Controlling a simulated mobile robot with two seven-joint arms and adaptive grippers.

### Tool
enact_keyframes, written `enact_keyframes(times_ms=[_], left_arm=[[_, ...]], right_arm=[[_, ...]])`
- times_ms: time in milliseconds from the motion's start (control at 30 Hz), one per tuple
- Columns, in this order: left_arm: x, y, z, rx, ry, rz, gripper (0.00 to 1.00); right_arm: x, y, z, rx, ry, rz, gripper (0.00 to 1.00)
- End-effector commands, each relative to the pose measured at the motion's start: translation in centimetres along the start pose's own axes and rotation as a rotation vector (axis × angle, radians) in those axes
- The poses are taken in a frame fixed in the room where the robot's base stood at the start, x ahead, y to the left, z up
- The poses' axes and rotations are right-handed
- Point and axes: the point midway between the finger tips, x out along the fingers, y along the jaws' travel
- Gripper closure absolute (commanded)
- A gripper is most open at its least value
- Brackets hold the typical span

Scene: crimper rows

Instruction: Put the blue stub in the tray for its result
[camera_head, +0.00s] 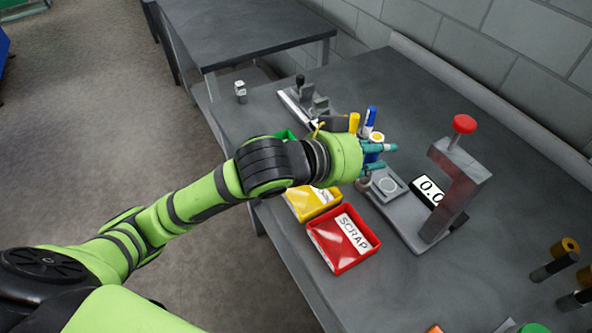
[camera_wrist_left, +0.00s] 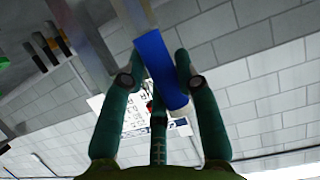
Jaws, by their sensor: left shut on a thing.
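My left gripper (camera_head: 374,158) reaches in over the bench with its teal fingers pointing right. It is shut on the blue stub (camera_wrist_left: 160,68), which lies between the fingers in the left wrist view, with a grey metallic part beyond its far end. In the head view the held stub (camera_head: 371,157) is mostly hidden by the fingers. A red tray (camera_head: 334,264) labelled SCRAP stands below the gripper. A yellow tray (camera_head: 302,214) beside it and a green tray (camera_head: 287,134) are partly covered by my left arm. My right gripper is not in view.
A grey press (camera_head: 460,190) with a red knob stands right of the gripper, with a flat pad (camera_head: 388,185) and a partly hidden display (camera_head: 428,190). Upright yellow (camera_head: 354,121) and blue (camera_head: 370,117) pieces stand behind. Dark stubs (camera_head: 555,266) are at the right.

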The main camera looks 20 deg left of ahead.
Motion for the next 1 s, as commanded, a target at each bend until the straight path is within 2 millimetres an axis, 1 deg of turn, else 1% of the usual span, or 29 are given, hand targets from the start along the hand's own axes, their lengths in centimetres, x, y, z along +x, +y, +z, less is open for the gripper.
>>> enact_keyframes(times_ms=[67, 167, 367, 500, 567, 667, 767, 900, 1000], left_arm=[[-0.2, -0.4, 0.4, 0.001, -0.002, 0.0, 1.0], [-0.6, -1.9, 1.8, 0.001, -0.007, -0.004, 1.0], [-1.7, -6.0, 5.2, 0.003, -0.009, -0.006, 1.0], [-2.4, -8.5, 7.1, 0.002, -0.006, -0.005, 1.0], [-2.5, -9.2, 7.8, 0.002, -0.005, -0.002, 1.0], [-2.7, -9.9, 8.3, 0.001, -0.001, 0.0, 1.0], [-2.6, -10.1, 8.9, 0.0, 0.0, 0.001, 1.0], [-1.9, -10.0, 10.8, -0.002, -0.002, 0.001, 1.0], [-1.4, -10.0, 11.8, -0.002, 0.001, 0.001, 1.0]], right_arm=[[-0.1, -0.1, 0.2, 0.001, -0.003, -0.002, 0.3], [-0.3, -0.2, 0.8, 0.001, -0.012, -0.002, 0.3], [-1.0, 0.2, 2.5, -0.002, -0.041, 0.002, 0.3], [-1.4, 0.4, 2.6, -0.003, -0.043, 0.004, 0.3], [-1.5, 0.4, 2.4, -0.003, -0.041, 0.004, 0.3], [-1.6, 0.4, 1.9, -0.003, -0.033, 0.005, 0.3], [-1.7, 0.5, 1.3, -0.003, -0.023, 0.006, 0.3], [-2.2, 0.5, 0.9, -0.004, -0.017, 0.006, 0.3], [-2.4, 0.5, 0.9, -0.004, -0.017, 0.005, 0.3]])
